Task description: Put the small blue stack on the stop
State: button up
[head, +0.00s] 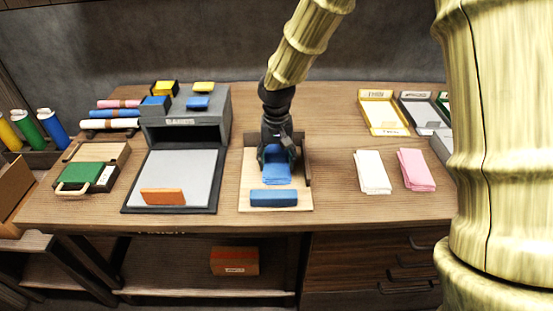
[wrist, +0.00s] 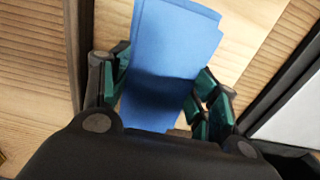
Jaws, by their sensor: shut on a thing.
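A small blue stack (head: 275,175) of thin sheets is between the fingers of my gripper (head: 277,152), above a pale wooden board (head: 248,185). I cannot tell whether the stack touches the board. A blue bar (head: 274,198) lies across the board's front edge, just in front of the stack. A dark rail (head: 307,160) runs along the board's right side. Which part is the stop is not labelled.
Left of the board is a grey plate (head: 188,165) with an orange block (head: 162,196), below a grey box (head: 222,110). White (head: 372,172) and pink (head: 416,169) stacks lie to the right. Labelled trays (head: 384,113) stand behind. Bare table lies between the board and white stack.

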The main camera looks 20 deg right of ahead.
aim_at(277, 161)
dwell(0.3)
jog(key=o, duration=1.1)
jog(key=shift+f, duration=0.1)
jog(key=shift+c, duration=0.2)
notch_tip(277, 161, up, 12)
